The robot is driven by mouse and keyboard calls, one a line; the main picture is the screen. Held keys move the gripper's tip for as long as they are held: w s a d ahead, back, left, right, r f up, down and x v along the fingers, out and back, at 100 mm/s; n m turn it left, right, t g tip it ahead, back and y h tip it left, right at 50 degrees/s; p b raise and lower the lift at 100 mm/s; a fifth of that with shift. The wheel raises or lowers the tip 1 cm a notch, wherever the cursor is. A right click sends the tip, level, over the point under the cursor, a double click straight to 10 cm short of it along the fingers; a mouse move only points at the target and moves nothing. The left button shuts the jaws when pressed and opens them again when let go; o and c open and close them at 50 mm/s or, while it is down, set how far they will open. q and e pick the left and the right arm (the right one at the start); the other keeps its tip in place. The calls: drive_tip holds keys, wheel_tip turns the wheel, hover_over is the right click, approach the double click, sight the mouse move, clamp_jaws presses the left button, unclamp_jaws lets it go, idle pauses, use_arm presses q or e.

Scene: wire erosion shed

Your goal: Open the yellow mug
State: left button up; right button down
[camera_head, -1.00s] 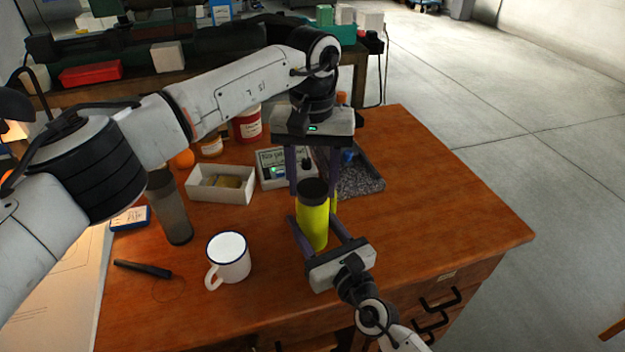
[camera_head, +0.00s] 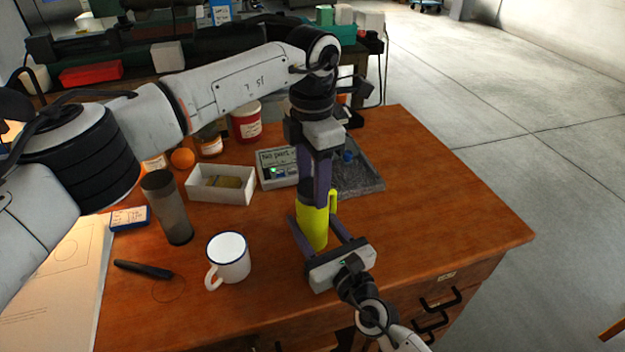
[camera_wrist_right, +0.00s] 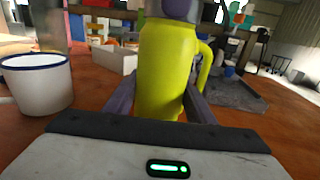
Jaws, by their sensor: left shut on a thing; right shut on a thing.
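The yellow mug (camera_head: 315,226) stands upright near the front of the wooden table, with a dark lid (camera_head: 308,190) on top and a handle on its right side. My right gripper (camera_head: 318,236) is shut on the mug's body from the front. The mug also shows in the right wrist view (camera_wrist_right: 163,75), between the fingers. My left gripper (camera_head: 319,182) comes down from above and is shut on the lid. Its fingers cover much of the lid, so I cannot tell whether the lid is still seated on the mug.
A white enamel mug (camera_head: 229,259) stands left of the yellow mug. Behind are a dark grey cup (camera_head: 168,208), a white box (camera_head: 205,192), a labelled device (camera_head: 276,171) and a grey tray (camera_head: 365,178). A black marker (camera_head: 143,269) lies at left. The table's right side is clear.

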use_arm(q)
drive_tip(key=n, duration=0.4)
drive_tip(key=shift+n, duration=0.3)
drive_tip(key=n, duration=1)
drive_tip(key=shift+n, duration=0.4)
drive_tip(key=n, duration=0.6)
drive_tip(key=shift+n, duration=0.3)
drive_tip(key=n, duration=0.4)
drive_tip(key=shift+r, duration=0.1)
drive_tip(key=n, duration=0.4)
drive_tip(key=shift+r, duration=0.15)
drive_tip(key=shift+r, duration=0.95)
